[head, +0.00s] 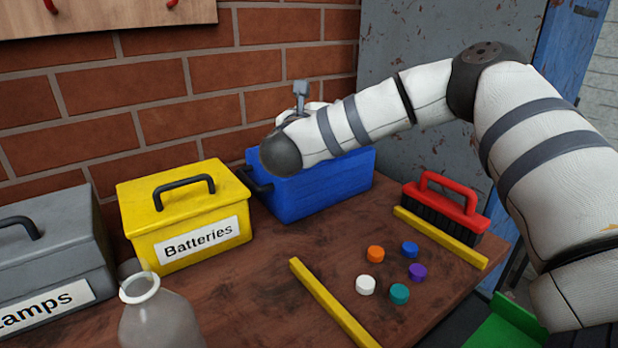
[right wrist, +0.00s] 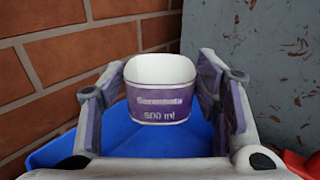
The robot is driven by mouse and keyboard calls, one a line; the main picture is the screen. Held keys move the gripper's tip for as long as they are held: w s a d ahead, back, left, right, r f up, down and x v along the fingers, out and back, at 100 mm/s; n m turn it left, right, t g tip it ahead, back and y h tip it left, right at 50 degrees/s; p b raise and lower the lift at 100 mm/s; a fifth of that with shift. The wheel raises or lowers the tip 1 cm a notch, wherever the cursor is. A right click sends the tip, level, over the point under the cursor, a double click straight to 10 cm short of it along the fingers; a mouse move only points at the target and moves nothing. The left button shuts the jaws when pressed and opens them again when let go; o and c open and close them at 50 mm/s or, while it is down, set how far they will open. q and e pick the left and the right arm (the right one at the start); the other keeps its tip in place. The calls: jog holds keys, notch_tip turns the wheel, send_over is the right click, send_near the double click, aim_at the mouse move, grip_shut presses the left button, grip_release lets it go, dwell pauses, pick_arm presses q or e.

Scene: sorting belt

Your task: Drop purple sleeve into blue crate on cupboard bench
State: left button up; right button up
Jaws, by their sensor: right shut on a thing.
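The purple sleeve (right wrist: 160,103) shows in the right wrist view as a purple band with pale lettering and "500 ml" under a white rounded top. My right gripper (right wrist: 163,82) is shut on it, with a finger on either side. The blue crate (head: 325,186) stands on the bench (head: 235,300) against the brick wall. In the right wrist view the crate (right wrist: 60,150) lies behind and below the sleeve. In the head view my right wrist hides most of the gripper and the sleeve, in front of the crate's top. My left gripper is not in view.
A yellow "Batteries" box (head: 150,218) and a grey box (head: 60,250) stand left of the crate. A red brush (head: 445,207), yellow bars (head: 330,302) and several coloured caps (head: 398,293) lie to the right. A translucent bottle (head: 158,320) is at the front.

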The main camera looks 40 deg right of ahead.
notch_tip(320, 180, down, 2)
jog(key=o, duration=0.7)
jog(key=shift+o, duration=0.2)
jog(key=v, duration=1.2)
